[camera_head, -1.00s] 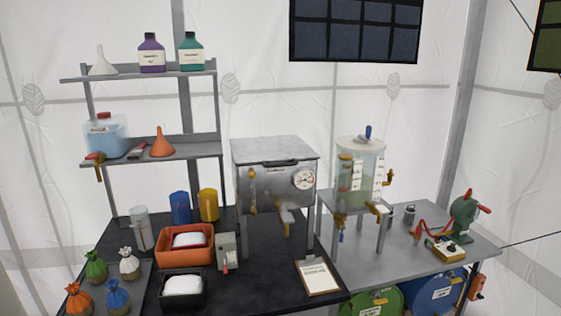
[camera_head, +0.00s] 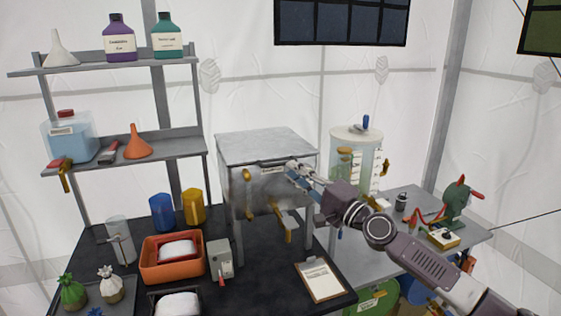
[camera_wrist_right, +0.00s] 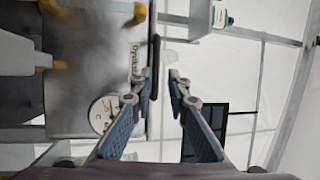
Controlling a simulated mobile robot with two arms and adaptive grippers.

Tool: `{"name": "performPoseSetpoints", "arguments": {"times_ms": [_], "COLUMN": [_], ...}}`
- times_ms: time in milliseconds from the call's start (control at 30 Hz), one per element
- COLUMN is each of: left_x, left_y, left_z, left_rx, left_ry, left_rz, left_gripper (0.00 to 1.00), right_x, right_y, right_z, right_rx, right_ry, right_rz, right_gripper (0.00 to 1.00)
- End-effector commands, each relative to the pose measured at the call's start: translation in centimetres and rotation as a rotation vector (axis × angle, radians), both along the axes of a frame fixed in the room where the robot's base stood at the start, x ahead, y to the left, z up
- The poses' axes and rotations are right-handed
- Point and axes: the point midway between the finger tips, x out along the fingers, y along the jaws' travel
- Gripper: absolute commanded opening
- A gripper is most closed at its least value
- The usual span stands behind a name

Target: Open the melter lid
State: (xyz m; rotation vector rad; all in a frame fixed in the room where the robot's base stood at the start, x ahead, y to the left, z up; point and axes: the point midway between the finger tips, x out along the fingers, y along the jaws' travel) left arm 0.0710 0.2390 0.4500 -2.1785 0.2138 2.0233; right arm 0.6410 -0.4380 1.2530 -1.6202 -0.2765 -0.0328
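The melter (camera_head: 255,190) is a grey metal box on legs on the dark table, with its flat lid (camera_head: 265,146) shut. My right gripper (camera_head: 292,170) is at the upper front of the melter, by the lid's front edge. In the right wrist view the gripper (camera_wrist_right: 161,74) has its fingers apart, with the dark lid handle (camera_wrist_right: 155,50) close to the gap between the fingertips. I cannot tell whether a finger touches it. The gauge (camera_wrist_right: 103,114) shows beside one finger. My left gripper is not in view.
A clear tank (camera_head: 352,160) stands to the right of the melter, behind my right arm. An orange tray (camera_head: 160,272), a small grey box (camera_head: 219,262) and a clipboard (camera_head: 320,279) lie in front. A shelf (camera_head: 180,145) stands at the left. Above the lid is clear.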

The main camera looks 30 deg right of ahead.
Motion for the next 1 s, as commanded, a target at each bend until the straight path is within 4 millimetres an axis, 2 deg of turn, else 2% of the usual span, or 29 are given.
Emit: {"name": "performPoseSetpoints", "arguments": {"times_ms": [67, 167, 400, 500, 867, 1000], "left_x": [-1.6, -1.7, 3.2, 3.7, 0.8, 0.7], "left_y": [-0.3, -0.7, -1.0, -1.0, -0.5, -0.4], "left_z": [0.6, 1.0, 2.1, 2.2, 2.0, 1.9], "left_rx": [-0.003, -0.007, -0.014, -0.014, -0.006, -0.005], "left_ry": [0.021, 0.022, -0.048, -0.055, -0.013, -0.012], "left_rz": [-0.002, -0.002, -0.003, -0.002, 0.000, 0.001], "left_gripper": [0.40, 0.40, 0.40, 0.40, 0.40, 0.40], "right_x": [1.0, 2.2, 4.4, 4.9, 5.2, 5.1], "right_y": [0.1, 0.4, 0.7, 0.9, 1.0, 1.0], "right_z": [0.6, 0.8, 0.9, 1.0, 0.9, 0.9], "right_rx": [0.004, 0.001, 0.001, 0.000, -0.003, -0.003], "right_ry": [-0.003, -0.003, 0.000, 0.000, 0.002, 0.002], "right_rz": [-0.001, 0.000, 0.000, 0.001, 0.001, 0.001], "right_gripper": [0.16, 0.16, 0.16, 0.16, 0.16, 0.00]}}
